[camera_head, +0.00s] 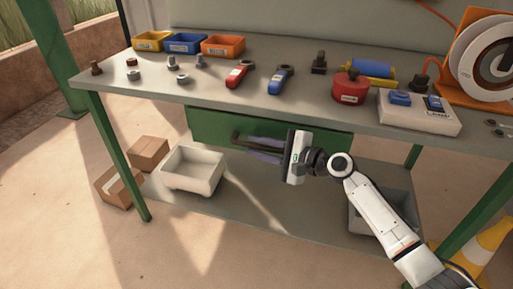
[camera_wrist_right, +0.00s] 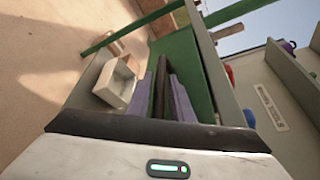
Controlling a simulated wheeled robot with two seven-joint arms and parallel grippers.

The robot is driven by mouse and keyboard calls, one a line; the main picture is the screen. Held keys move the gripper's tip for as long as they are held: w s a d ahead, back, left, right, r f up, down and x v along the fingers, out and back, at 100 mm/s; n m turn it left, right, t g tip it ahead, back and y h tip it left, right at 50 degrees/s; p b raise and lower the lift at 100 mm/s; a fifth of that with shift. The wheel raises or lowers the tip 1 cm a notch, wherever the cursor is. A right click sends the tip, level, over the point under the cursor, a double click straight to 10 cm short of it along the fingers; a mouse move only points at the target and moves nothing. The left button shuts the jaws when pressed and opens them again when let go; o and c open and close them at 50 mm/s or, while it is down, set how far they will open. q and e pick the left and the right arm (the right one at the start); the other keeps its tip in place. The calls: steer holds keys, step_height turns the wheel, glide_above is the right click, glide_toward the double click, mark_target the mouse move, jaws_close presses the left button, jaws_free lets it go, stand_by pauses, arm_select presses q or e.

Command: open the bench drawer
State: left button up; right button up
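The bench drawer (camera_head: 212,124) has a green front under the worktop and looks closed. It also shows in the right wrist view (camera_wrist_right: 180,54). Its dark bar handle (camera_head: 241,138) stands out from the front, with part hidden by my gripper. My right gripper (camera_head: 265,146) reaches in from the right, its purple-grey fingers above and below the handle. In the right wrist view the handle (camera_wrist_right: 162,88) lies between the two fingers, which are close together against it, with little or no gap visible. My left gripper is not in view.
The worktop (camera_head: 215,92) above holds bins, tools, bolts and a cable reel (camera_head: 485,55). A white bin (camera_head: 193,170) stands on the lower shelf to the left, and a grey bin (camera_head: 362,216) to the right, partly behind my arm. Cardboard boxes (camera_head: 147,152) sit at far left.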

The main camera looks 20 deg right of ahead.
steer(key=shift+w+a, duration=0.1)
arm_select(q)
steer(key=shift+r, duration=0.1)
arm_select(e)
steer(key=shift+c, duration=0.4)
jaws_close()
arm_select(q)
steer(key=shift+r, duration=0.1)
